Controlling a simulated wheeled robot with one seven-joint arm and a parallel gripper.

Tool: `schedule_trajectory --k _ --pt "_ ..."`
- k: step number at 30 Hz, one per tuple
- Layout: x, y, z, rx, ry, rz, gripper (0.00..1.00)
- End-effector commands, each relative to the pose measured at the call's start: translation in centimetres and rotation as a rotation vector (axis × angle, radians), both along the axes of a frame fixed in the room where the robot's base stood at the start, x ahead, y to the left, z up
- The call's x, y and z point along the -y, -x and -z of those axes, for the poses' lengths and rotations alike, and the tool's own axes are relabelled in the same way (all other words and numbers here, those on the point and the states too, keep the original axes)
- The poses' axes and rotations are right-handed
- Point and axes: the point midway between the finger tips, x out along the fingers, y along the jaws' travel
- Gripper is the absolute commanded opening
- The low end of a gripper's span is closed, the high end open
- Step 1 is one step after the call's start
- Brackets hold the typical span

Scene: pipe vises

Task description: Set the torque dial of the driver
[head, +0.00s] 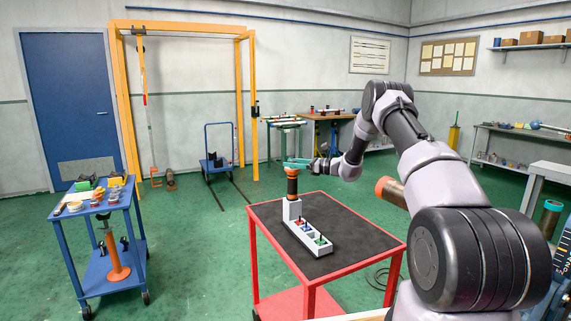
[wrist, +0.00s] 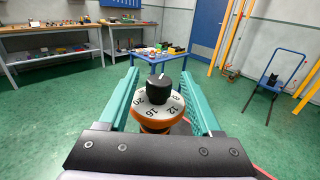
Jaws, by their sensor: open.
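The driver (head: 292,187) stands upright in a grey block on the red cart, with a black body and an orange collar near its top. In the wrist view its torque dial (wrist: 171,113) is a pale ring marked 20, 16, 12 and 8 above an orange collar. A black knob (wrist: 160,88) with a raised pointer rises from the dial's middle. My gripper (head: 298,164) is at the driver's top. Its teal fingers are open in the wrist view (wrist: 160,76), one on each side of the knob, with gaps visible. The driver's lower part is hidden there.
The red cart (head: 345,226) has a dark top, mostly clear. A grey rack (head: 310,236) with small coloured pieces adjoins the driver's block. A blue cart (head: 93,207) with small items stands left. A yellow gantry (head: 122,100) stands behind. Green floor lies open between.

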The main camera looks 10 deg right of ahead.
Motion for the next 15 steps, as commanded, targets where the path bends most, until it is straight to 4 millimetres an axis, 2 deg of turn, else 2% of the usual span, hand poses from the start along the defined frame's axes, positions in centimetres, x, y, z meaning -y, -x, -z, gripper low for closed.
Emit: schedule_trajectory --k 3,6,15 --pt "-1.5 -0.7 0.0 0.001 0.002 -0.002 0.66" --pt "-2.2 -1.1 0.0 0.000 0.001 0.000 0.66" --pt "-2.6 -1.4 0.0 0.000 0.001 0.001 0.66"
